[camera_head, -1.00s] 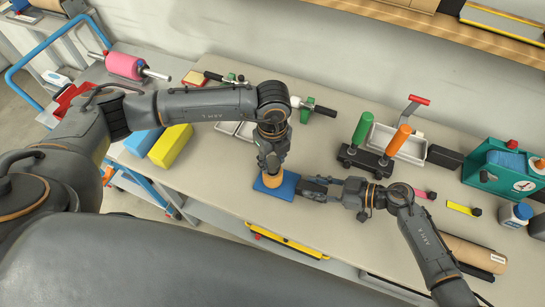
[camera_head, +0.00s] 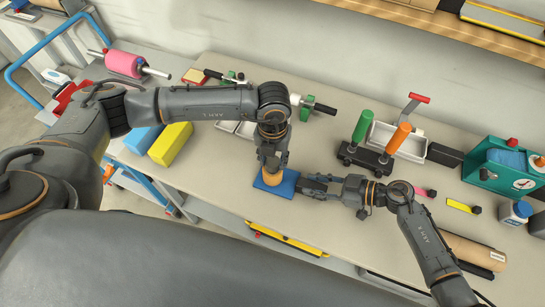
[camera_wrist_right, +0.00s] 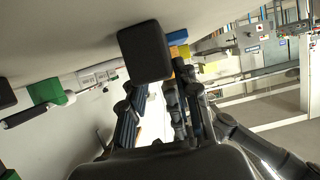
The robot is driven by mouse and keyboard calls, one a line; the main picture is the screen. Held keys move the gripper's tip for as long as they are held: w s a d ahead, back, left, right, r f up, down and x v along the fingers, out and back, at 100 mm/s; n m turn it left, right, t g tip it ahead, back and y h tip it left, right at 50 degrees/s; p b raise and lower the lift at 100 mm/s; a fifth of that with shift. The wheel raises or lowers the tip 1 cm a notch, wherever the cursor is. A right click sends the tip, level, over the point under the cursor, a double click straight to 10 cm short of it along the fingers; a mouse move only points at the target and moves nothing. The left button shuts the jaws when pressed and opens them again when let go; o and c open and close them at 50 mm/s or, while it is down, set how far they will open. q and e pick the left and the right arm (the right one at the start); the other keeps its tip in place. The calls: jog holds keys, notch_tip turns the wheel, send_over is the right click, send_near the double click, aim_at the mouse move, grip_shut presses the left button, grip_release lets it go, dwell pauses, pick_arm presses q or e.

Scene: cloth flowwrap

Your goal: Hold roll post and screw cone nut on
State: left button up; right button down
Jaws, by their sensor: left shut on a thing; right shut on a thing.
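An orange, round piece, which I take to be the cone nut (camera_head: 272,179), stands over a flat blue base (camera_head: 262,187) near the table's front edge. My left gripper (camera_head: 271,168) points down from above and is shut on the orange piece. My right gripper (camera_head: 300,186) comes in low from the right and is shut at the blue base, beside the orange piece. What it grips looks like the roll post, but the post is mostly hidden. In the right wrist view, a dark block fills the upper middle and the grip is unclear.
A rack with a green handle (camera_head: 362,127) and an orange handle (camera_head: 398,138) stands right of centre. Blue and yellow blocks (camera_head: 172,146) lie left, and a pink roll (camera_head: 124,64) is far left. A teal machine (camera_head: 497,170) is right. The table between is mostly clear.

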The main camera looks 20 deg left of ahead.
pick_arm(q)
jog(key=m, duration=0.8)
jog(key=shift+m, duration=0.3)
jog(key=m, duration=1.2)
jog(key=shift+m, duration=0.3)
jog(key=m, duration=1.1)
jog(key=shift+s+f+m, duration=0.1)
jog(key=shift+m, duration=0.2)
jog(key=o, duration=1)
